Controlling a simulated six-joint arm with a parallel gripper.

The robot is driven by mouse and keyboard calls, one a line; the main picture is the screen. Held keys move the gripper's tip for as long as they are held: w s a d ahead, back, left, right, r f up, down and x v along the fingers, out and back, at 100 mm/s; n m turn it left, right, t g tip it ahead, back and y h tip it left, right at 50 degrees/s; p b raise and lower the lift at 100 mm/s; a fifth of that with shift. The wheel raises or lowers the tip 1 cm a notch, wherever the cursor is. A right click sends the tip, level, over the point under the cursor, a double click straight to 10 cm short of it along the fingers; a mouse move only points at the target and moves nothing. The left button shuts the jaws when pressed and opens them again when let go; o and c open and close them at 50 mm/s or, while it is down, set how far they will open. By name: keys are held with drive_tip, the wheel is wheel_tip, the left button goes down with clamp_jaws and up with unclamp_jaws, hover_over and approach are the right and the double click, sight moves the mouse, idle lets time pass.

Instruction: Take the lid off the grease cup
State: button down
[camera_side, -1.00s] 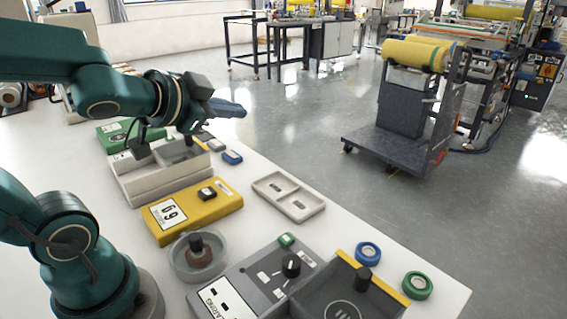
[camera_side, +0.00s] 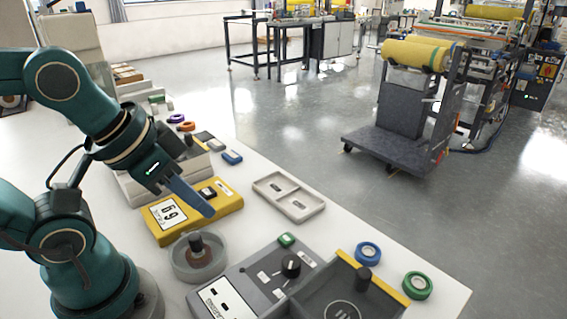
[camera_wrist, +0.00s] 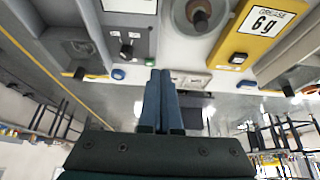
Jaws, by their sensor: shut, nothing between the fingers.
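A round grey cup (camera_side: 176,266) stands on the white bench in front of the yellow block; I take it for the grease cup. A brownish disc with a dark upright knob (camera_side: 196,243) sits inside its rim, and I cannot tell for sure whether this is the lid. The cup also shows at the top of the wrist view (camera_wrist: 178,14), partly cut off. My gripper (camera_side: 209,213) is shut and empty, its blue fingers slanting down over the yellow block, apart from the cup. The fingers are together in the wrist view (camera_wrist: 161,72).
The yellow block (camera_side: 228,204) reads 6 g and stands just behind the cup. A grey panel with a black dial (camera_side: 291,265) and a dark tray with a yellow edge (camera_side: 345,258) lie front right. A pale tray (camera_side: 289,212), blue ring (camera_side: 368,247) and green ring (camera_side: 417,280) lie near the bench edge.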

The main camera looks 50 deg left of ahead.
idle(0.4)
drive_tip(key=c, duration=0.6)
unclamp_jaws()
drive_tip(key=m+g+y, duration=0.4)
drive_tip(key=m+g, duration=0.2)
drive_tip(key=m, duration=0.8)
approach(194, 237)
drive_tip(key=a+f, duration=0.2)
drive_tip(key=shift+w+d+f+m, duration=0.25)
drive_tip(key=shift+w+f+m, duration=0.05)
drive_tip(key=shift+w, duration=0.05)
drive_tip(key=shift+s+d+f+g, duration=0.1)
drive_tip(key=shift+d+f+g, duration=0.05)
drive_tip(key=shift+f+g, duration=0.3)
drive_tip(key=shift+x, duration=2.6)
